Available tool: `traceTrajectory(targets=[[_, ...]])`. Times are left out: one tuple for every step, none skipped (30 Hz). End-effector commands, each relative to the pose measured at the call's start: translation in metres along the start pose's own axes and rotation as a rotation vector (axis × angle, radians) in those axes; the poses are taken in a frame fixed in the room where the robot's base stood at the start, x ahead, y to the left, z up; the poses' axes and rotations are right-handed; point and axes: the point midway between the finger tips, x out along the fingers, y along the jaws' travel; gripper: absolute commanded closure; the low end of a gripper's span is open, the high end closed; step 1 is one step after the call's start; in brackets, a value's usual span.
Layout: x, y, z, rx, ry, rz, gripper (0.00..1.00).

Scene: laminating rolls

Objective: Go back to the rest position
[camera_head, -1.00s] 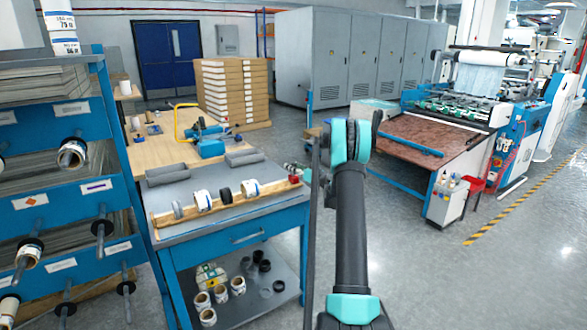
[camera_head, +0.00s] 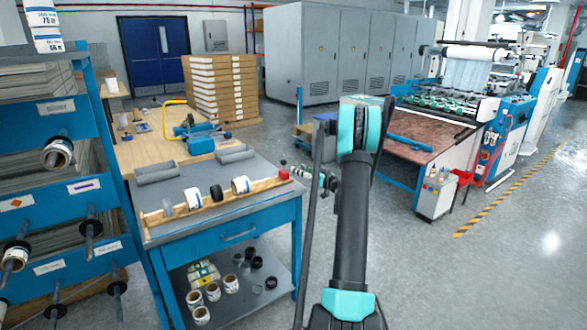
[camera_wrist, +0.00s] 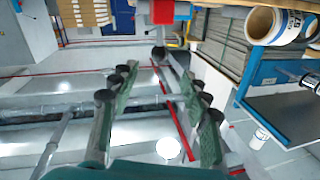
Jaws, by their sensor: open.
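My gripper (camera_wrist: 144,64) is open, with nothing between its green, dark-padded fingers in the wrist view. In the head view it is mostly hidden behind my raised arm; a small green and dark part (camera_head: 328,182) shows just right of the workbench (camera_head: 262,215). It is clear of the white rolls on the bench, among them a roll (camera_head: 241,186) at the right end of the row.
A blue rack (camera_head: 62,115) with rolls on spindles stands at left. A wooden holder (camera_head: 150,224) carries the bench rolls; more rolls (camera_head: 201,315) stand on the shelf below. A laminating machine (camera_head: 455,110) is at right. The floor (camera_head: 430,285) at front right is clear.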

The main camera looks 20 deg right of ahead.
Motion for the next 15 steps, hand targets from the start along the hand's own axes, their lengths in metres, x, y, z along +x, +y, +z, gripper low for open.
traceTrajectory(targets=[[-0.0053, 0.0003, -0.0002, 0.000, 0.000, 0.001, 0.53], [-0.0071, 0.0002, -0.0002, 0.000, 0.000, 0.001, 0.53], [-0.0090, 0.0000, -0.0002, 0.000, 0.000, 0.001, 0.53], [-0.0100, 0.0000, -0.0002, 0.000, 0.000, 0.001, 0.53], [-0.0107, -0.0001, -0.0002, 0.000, 0.000, 0.001, 0.53], [-0.0112, -0.0002, -0.0002, 0.000, 0.000, 0.000, 0.53], [-0.0114, -0.0002, -0.0002, 0.000, 0.000, 0.000, 0.53], [-0.0115, -0.0002, -0.0001, 0.000, 0.000, 0.000, 0.53], [-0.0114, -0.0002, -0.0001, 0.000, 0.000, 0.000, 0.53], [-0.0114, -0.0002, -0.0001, 0.000, 0.000, 0.000, 0.53], [-0.0113, -0.0002, -0.0001, 0.000, 0.000, 0.000, 0.53], [-0.0113, -0.0002, -0.0001, 0.000, 0.000, 0.000, 0.53], [-0.0113, -0.0001, -0.0001, 0.000, 0.000, 0.000, 0.53], [-0.0112, -0.0002, -0.0001, 0.000, 0.000, 0.000, 0.53], [-0.0112, -0.0001, -0.0001, 0.000, 0.000, 0.000, 0.53]])
